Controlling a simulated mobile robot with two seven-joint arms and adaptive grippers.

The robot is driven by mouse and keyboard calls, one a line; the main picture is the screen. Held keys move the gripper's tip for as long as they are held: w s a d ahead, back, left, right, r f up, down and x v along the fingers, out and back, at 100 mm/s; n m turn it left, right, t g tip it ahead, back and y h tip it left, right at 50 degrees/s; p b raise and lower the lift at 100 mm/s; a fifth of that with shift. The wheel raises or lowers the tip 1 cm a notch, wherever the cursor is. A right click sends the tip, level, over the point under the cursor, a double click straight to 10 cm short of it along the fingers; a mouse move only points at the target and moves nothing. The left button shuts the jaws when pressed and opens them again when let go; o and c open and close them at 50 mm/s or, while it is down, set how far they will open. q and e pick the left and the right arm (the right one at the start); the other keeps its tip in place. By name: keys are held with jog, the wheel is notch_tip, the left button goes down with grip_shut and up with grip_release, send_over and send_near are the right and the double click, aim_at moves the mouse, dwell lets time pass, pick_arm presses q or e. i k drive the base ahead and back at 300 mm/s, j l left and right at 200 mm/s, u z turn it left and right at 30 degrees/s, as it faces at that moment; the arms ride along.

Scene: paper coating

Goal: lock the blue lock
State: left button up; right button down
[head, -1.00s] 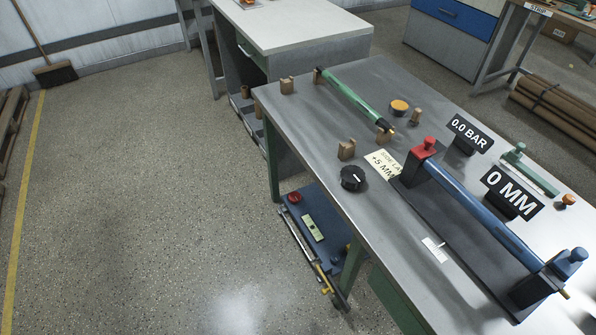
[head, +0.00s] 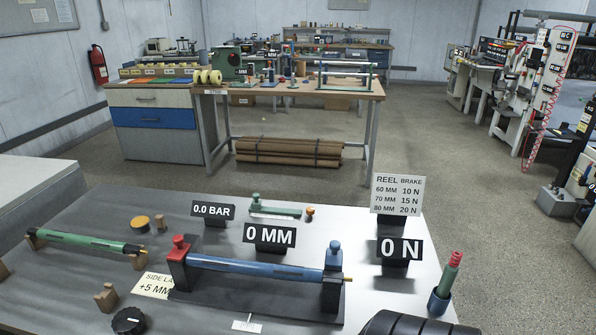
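The blue lock (head: 334,253) is a blue knob and cap on top of the right dark post of a black stand (head: 250,304). A red lock (head: 179,246) tops the left post. A blue shaft (head: 255,267) lies between the two posts, and its brass tip sticks out past the right one. I cannot tell from this view whether the blue lock is turned shut. Neither of my grippers is in view.
A green shaft (head: 85,242) rests on wooden blocks at the left. Signs reading 0.0 BAR (head: 213,211), 0 MM (head: 270,236) and 0 N (head: 402,250) stand behind the stand. A black ribbed object (head: 415,325) is cut off at the bottom.

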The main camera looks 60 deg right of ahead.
aim_at(333, 258)
jog(key=z, duration=2.1)
